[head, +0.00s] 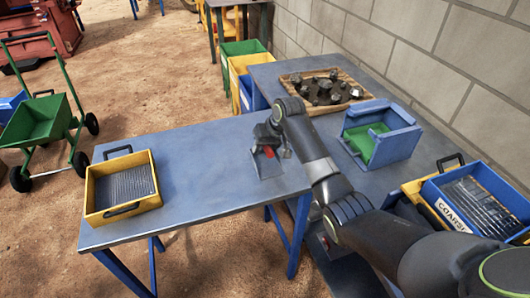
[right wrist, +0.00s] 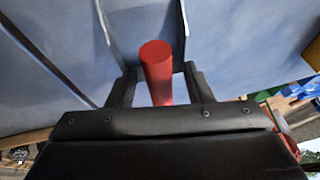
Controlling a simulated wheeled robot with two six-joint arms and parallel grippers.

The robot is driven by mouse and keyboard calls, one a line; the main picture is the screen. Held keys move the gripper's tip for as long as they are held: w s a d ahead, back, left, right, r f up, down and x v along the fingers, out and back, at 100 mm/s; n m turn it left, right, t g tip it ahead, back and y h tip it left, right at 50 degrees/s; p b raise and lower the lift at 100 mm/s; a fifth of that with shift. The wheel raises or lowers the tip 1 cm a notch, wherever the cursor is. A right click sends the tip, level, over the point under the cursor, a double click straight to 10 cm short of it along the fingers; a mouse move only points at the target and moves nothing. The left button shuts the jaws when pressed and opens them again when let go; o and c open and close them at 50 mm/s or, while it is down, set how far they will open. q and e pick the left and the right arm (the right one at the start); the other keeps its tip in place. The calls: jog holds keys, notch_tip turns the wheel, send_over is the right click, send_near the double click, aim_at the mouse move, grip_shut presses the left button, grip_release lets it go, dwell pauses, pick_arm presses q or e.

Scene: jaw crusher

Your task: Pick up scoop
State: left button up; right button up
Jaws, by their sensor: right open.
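The scoop (head: 266,168) lies on the blue table, a grey metal pan with a red handle. My right gripper (head: 271,143) is over it in the head view and partly hides it. In the right wrist view the red handle (right wrist: 157,72) stands between the two dark fingers of my right gripper (right wrist: 158,90), with a gap on each side. The right gripper is open and not closed on the handle. The scoop's thin grey side walls show beyond the handle in the right wrist view. My left gripper is not in view.
A yellow sieve tray (head: 122,185) sits on the left of the blue table (head: 205,165). A wooden tray of rocks (head: 355,103), a blue box with green inside (head: 383,158) and a blue sieve tray (head: 475,200) stand to the right. The table between yellow tray and scoop is clear.

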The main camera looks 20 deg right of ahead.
grip_shut()
jog(key=shift+r, duration=0.1)
